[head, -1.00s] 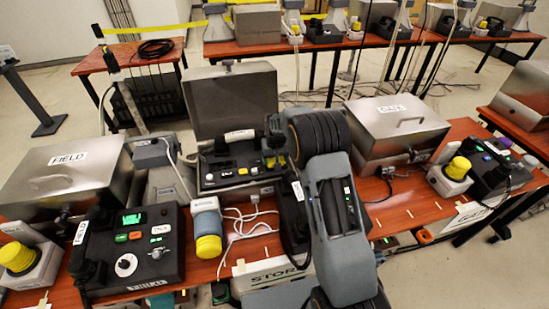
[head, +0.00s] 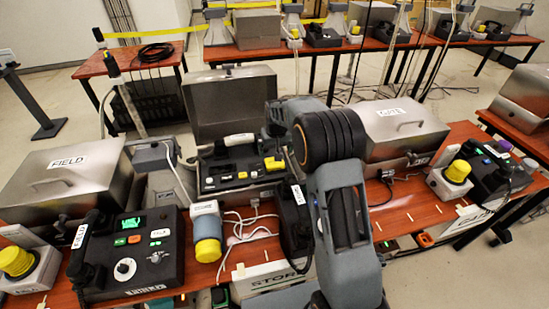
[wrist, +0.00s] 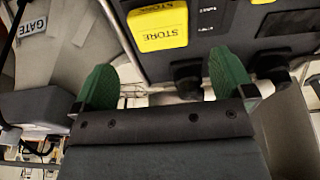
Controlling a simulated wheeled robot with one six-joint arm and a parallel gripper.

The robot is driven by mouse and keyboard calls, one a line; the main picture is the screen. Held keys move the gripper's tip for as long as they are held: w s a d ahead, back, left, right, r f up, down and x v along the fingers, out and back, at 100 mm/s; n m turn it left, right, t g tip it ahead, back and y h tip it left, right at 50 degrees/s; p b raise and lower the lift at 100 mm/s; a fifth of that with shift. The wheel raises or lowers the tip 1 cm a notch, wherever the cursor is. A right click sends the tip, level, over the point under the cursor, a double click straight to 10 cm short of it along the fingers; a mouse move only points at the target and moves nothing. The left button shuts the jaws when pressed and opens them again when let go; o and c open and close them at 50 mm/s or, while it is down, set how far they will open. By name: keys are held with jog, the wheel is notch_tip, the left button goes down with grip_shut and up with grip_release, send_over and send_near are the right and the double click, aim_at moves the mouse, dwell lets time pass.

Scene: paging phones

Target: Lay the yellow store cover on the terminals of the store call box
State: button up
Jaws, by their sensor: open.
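The yellow store cover (wrist: 158,28), marked STORE, sits on the dark panel of the store call box (wrist: 205,50) in the wrist view. In the head view the yellow cover (head: 274,163) is at the right end of the open box's panel (head: 225,180). The terminals are not visible, so I cannot tell how it sits on them. My gripper (wrist: 165,82) is open, its green fingertips apart and empty, with the cover just beyond them. In the head view my arm hides the fingertips.
A grey part tagged GATE (wrist: 33,28) lies left in the wrist view. Closed metal boxes stand at left, marked FIELD (head: 65,175), and at right (head: 400,130). The open lid (head: 230,100) stands behind the panel.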

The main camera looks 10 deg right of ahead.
aim_at(276, 165)
jog(key=s+r, duration=1.2)
jog(key=s, duration=0.2)
jog(key=s+f+t, duration=0.1)
jog(key=s, duration=1.5)
jog(key=shift+a+f+t, duration=0.3)
jog(key=shift+s, duration=0.1)
notch_tip(276, 165, up, 2)
jog(key=shift+r+p, duration=0.15)
jog(key=shift+p, duration=0.75)
